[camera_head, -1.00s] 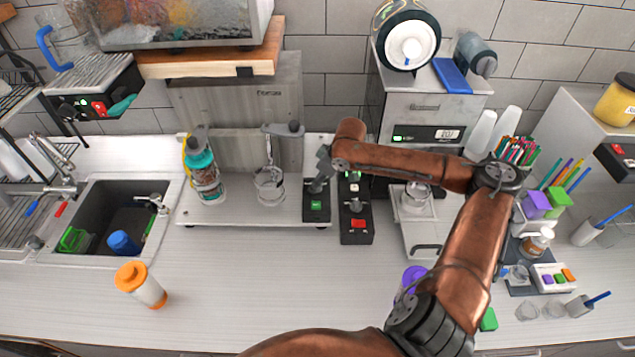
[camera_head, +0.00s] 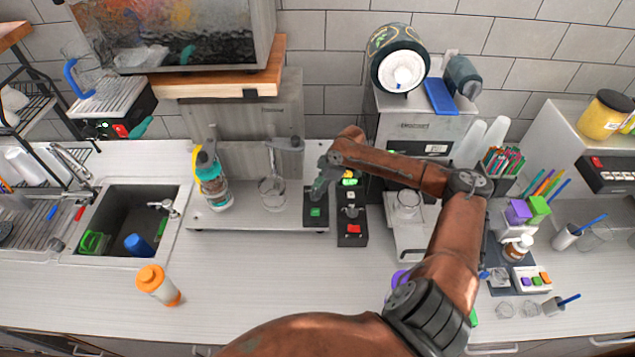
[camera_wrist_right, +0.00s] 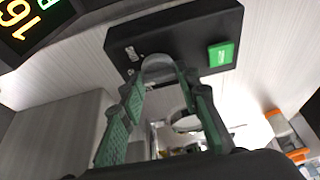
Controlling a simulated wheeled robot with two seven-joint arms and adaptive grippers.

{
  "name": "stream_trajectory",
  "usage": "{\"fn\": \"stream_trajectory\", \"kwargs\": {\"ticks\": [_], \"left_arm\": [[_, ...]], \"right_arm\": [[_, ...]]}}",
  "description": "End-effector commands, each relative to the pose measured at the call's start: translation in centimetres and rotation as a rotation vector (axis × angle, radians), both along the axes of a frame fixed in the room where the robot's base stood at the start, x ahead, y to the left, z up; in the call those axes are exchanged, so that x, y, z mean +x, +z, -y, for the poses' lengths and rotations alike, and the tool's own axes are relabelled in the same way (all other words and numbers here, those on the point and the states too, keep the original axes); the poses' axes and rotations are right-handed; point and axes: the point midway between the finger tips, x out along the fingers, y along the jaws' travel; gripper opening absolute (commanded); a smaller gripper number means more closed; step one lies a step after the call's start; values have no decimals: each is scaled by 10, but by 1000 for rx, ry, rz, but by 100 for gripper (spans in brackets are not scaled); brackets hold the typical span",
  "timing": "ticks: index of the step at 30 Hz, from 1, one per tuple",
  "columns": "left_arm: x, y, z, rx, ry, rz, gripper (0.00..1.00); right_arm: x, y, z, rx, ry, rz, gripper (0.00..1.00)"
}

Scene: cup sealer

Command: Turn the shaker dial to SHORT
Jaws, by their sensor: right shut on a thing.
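The shaker's black control box (camera_head: 316,221), with a green button, sits at the right end of the shaker's base. My right gripper (camera_head: 319,187) reaches down over the box's upper part and hides the dial in the head view. In the right wrist view the grey rounded dial (camera_wrist_right: 158,66) sits on the black box between the fingertips of my right gripper (camera_wrist_right: 160,79), which is shut on it. The green button (camera_wrist_right: 221,54) is beside it. I cannot read the dial's markings. My left gripper is out of view.
A second black box (camera_head: 351,239) with a red button stands close on the right. A glass vessel (camera_head: 272,190) and a teal bottle (camera_head: 213,187) are to the left.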

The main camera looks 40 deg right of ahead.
Motion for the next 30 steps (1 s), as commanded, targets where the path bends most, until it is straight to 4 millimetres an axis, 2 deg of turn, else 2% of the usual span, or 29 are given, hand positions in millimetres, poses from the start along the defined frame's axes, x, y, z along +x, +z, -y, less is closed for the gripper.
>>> {"fn": "stream_trajectory", "kwargs": {"ticks": [1, 3, 10, 30], "left_arm": [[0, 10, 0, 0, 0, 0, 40], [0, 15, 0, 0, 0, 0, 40], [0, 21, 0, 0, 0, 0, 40], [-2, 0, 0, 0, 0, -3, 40]], "right_arm": [[1, 4, -1, 5, 41, -2, 6], [1, 3, -1, 5, 108, -2, 6], [2, 0, -1, 4, 328, 0, 6], [5, -3, -1, 3, 913, 2, 6]]}}
